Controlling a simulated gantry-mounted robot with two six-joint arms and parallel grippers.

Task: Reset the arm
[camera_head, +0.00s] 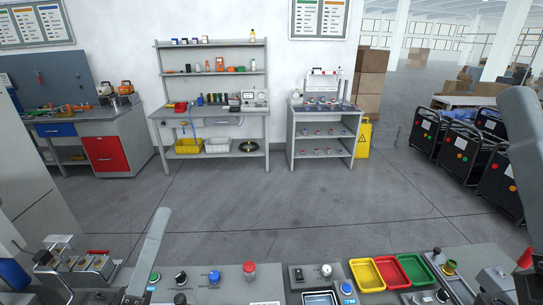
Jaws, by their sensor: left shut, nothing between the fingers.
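My left arm's slim grey link (149,250) rises at the lower left, over the near bench. My left gripper (134,298) is at the bottom edge of the view, partly cut off, shut and empty. My right arm shows as a large dark grey link (522,140) at the right edge. My right gripper is not in view.
The near bench holds a block fixture (82,262), a red knob (249,268), and yellow (367,275), red (391,271) and green (417,269) trays. Open floor (290,205) lies beyond, before shelved workbenches (210,112). Black carts (462,145) stand at right.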

